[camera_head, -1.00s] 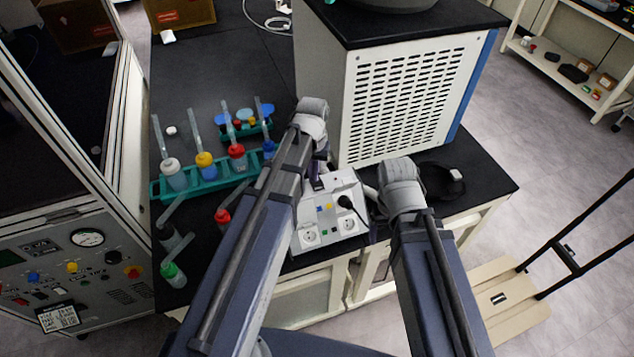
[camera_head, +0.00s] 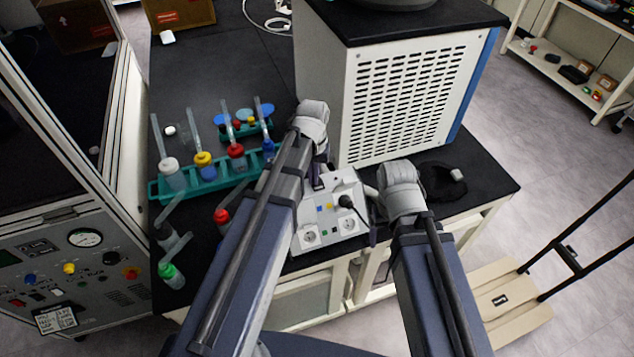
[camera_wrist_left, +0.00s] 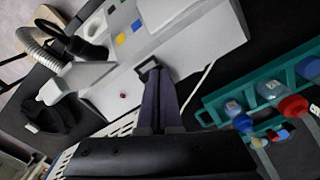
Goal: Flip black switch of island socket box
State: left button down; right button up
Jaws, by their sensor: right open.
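The white island socket box (camera_head: 328,228) stands near the front edge of the black bench, with sockets, small coloured buttons and a black plug (camera_head: 345,201) in it. In the left wrist view, the black switch (camera_wrist_left: 147,66) is a small dark-framed part on the white box (camera_wrist_left: 190,48). My left gripper (camera_head: 317,180) is at the box's back left; in its wrist view, its fingers (camera_wrist_left: 157,78) are together, with tips at the switch. Whether they touch it is unclear. My right gripper (camera_head: 373,228) is at the box's right side, open, mostly hidden by its wrist.
A teal rack (camera_head: 205,183) with capped bottles stands left of my left arm. Loose bottles, one with a green cap (camera_head: 168,270), lie near the bench's left edge. A white vented machine (camera_head: 405,100) stands close behind the box. A black cable (camera_head: 440,184) lies to the right.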

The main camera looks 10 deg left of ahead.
pick_arm(q)
notch_tip(320, 180, up, 7)
jog(key=p, duration=0.7)
dwell(0.4)
jog(key=s+d+f+m+b, duration=0.2)
jog(key=s+d, duration=0.3)
jog(key=s, duration=0.2)
jog(key=s+d+f+m+y+b, duration=0.1)
jog(key=s+d+f+m+b, duration=0.1)
jog(key=s+d, duration=0.3)
jog(key=shift+s+d+f+m+b, duration=0.3)
jog(key=shift+s+f+b, duration=0.45)
jog(key=shift+s, duration=0.4)
